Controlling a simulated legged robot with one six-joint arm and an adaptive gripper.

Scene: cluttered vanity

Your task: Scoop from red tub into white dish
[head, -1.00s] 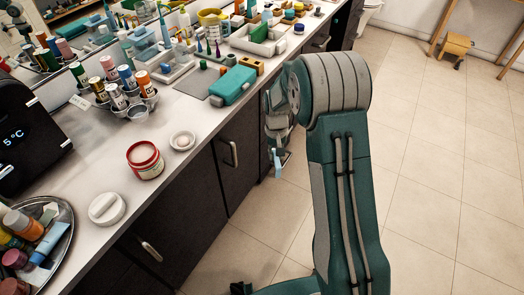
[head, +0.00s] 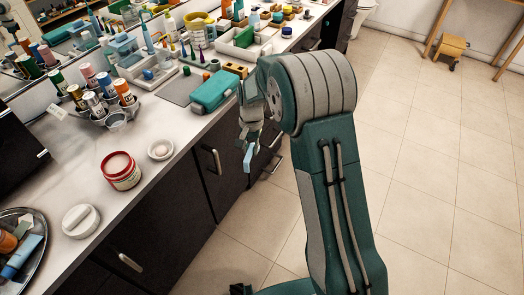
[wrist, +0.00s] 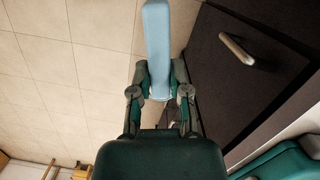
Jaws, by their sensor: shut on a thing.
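The red tub (head: 121,173) stands open on the counter in the head view, with pale pinkish contents showing at its top. The small white dish (head: 160,150) sits just behind and to the right of it, near the counter's front edge; I cannot tell clearly what is in it. My gripper (head: 247,133) is out over the floor side of the counter, right of the dish and apart from it. It is shut on a light blue flat-sided tool (wrist: 156,45), which points away from the wrist.
A round white lid (head: 81,221) lies left of the tub, beside a metal tray (head: 39,254) of cosmetics. A holder with several bottles (head: 112,110) stands behind. A teal case (head: 213,92) lies near the front edge. Dark cabinets with handles (head: 211,159) are below.

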